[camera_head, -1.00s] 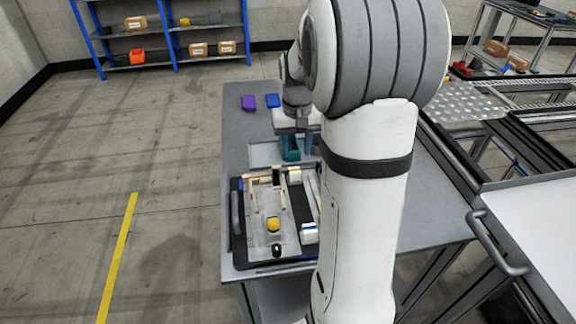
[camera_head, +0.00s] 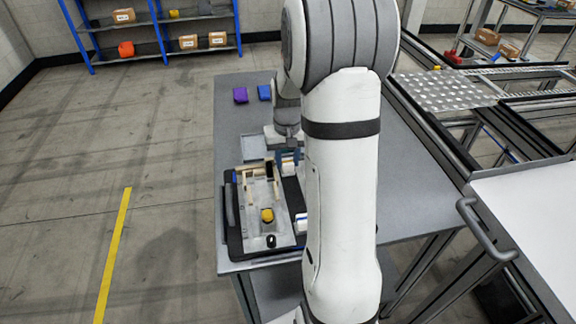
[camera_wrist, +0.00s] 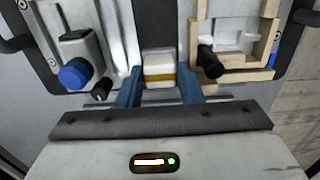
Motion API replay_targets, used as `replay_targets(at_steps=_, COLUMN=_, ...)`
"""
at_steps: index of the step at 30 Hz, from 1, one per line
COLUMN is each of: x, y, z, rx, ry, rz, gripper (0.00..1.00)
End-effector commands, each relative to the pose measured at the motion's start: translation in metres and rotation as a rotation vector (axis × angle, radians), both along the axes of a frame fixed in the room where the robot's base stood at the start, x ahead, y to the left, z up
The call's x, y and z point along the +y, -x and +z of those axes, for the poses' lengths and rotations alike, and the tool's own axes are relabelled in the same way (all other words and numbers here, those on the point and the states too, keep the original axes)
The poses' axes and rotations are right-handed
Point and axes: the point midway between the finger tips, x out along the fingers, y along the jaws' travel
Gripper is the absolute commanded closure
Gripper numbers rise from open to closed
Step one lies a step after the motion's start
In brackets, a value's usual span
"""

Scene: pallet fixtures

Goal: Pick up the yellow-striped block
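The yellow-striped block is white with a yellow band across its lower part. It stands in the middle of the wrist view (camera_wrist: 158,68) on the dark surface between two pale fixtures. In the head view the block (camera_head: 288,166) is partly hidden by my gripper. My gripper (camera_wrist: 160,82) has blue fingers, one on each side of the block, with their tips beside it. The fingers look apart, with thin gaps to the block's sides; contact is not clear. The gripper also shows low over the tray in the head view (camera_head: 286,156).
A fixture with a blue knob (camera_wrist: 75,74) and a black peg lies left in the wrist view; a wooden-framed fixture (camera_wrist: 235,72) lies right. A yellow part (camera_head: 267,215) sits on the tray's plate.

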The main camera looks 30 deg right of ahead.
Motion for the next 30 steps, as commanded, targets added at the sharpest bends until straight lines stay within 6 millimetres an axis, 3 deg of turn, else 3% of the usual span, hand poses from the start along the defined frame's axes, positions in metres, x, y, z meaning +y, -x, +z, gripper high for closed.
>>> replay_targets(at_steps=9, x=0.0, y=0.0, z=0.0, rx=0.0, ry=0.0, rz=-0.001, gripper=0.94)
replay_targets(at_steps=20, x=-0.001, y=0.0, z=0.005, rx=-0.001, ry=0.0, rz=-0.001, gripper=0.94)
replay_targets(at_steps=26, x=-0.001, y=-0.001, z=0.029, rx=-0.005, ry=0.001, rz=-0.002, gripper=0.94)
replay_targets(at_steps=30, x=-0.001, y=-0.001, z=0.055, rx=-0.006, ry=0.002, rz=-0.002, gripper=0.94)
